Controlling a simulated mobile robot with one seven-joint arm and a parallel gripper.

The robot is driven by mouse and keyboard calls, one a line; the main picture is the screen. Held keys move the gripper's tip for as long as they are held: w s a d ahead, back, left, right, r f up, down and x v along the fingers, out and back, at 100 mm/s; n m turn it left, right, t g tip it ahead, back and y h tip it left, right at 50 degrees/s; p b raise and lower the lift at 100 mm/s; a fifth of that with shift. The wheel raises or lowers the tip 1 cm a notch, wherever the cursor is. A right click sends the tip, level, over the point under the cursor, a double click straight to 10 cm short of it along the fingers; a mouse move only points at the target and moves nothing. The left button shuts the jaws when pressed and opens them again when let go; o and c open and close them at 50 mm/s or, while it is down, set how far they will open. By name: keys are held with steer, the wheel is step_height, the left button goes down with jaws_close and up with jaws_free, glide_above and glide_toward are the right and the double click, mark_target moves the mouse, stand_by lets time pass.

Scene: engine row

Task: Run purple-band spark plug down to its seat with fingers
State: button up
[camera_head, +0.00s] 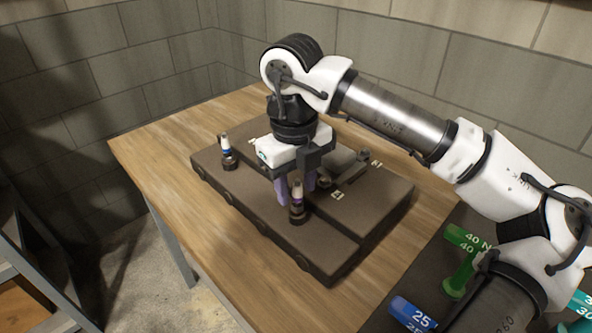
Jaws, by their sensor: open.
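The purple-band spark plug (297,202) stands upright in a dark socket near the front edge of the engine block (340,250). Its white top and purple band show, and its lower end is hidden in the socket. My gripper (295,187) points down at the plug, with its purple fingers apart. In this view one finger shows on the left of the plug and one on the right, slightly behind it. I cannot tell whether either finger touches the plug, or how deep the plug sits.
A blue-band spark plug (228,152) stands at the block's left end. The block lies on a wooden table (160,160). A green tool (462,262) marked 40 and a blue one (412,314) marked 25 lie at lower right. A block wall stands behind.

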jaws_close()
steer(key=shift+f+m+b, duration=0.25)
steer(key=shift+m+b, duration=0.55)
steer(key=shift+m, duration=0.3)
steer(key=m+b, duration=0.2)
steer(key=m, duration=0.4)
steer(key=shift+d+b, duration=0.15)
steer(key=shift+b, duration=0.25)
steer(key=m+b, duration=0.2)
steer(key=m, duration=0.4)
steer(key=shift+b, duration=0.3)
steer(key=m, duration=0.3)
steer(key=shift+r, duration=0.15)
jaws_free()
